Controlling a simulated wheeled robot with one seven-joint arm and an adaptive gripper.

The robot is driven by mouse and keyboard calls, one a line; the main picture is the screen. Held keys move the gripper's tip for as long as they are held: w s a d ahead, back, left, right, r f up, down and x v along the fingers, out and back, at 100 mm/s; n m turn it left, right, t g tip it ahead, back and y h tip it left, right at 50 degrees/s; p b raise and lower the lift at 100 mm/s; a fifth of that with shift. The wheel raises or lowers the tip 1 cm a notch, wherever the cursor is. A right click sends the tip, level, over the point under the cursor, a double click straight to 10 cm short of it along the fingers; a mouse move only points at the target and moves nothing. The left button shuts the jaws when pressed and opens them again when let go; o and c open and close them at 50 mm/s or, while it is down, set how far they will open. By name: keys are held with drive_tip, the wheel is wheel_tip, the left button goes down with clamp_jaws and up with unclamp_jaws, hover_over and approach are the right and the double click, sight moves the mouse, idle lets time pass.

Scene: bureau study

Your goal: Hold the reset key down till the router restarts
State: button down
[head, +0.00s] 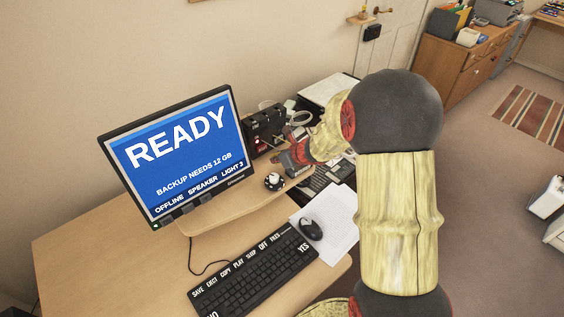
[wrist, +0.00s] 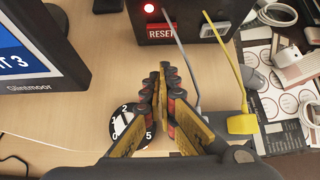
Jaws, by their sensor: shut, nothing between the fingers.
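The router appears to be the black box (head: 265,128) on the desk right of the monitor. In the wrist view it is at the top (wrist: 190,20), with a red RESET label (wrist: 161,32) on its front. A lit red round spot (wrist: 149,9) shows just above the label; I cannot tell whether it is a lamp or the key. My gripper (wrist: 164,70) is shut and empty, its fingertips pointing at the box below the label, seemingly short of it. In the head view my gripper (head: 286,157) is in front of the box, partly hidden by my arm.
The monitor (head: 175,150) reads READY and OFFLINE. A numbered dial (wrist: 127,124) sits left of my fingers. A grey cable (wrist: 183,62) and a yellow cable (wrist: 228,58) run close on the right.

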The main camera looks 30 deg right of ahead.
sight(262, 148)
drive_tip(key=w, duration=0.3)
drive_tip(key=w+a, duration=0.1)
drive_tip(key=shift+w+f, duration=0.35)
drive_tip(key=shift+f, duration=0.05)
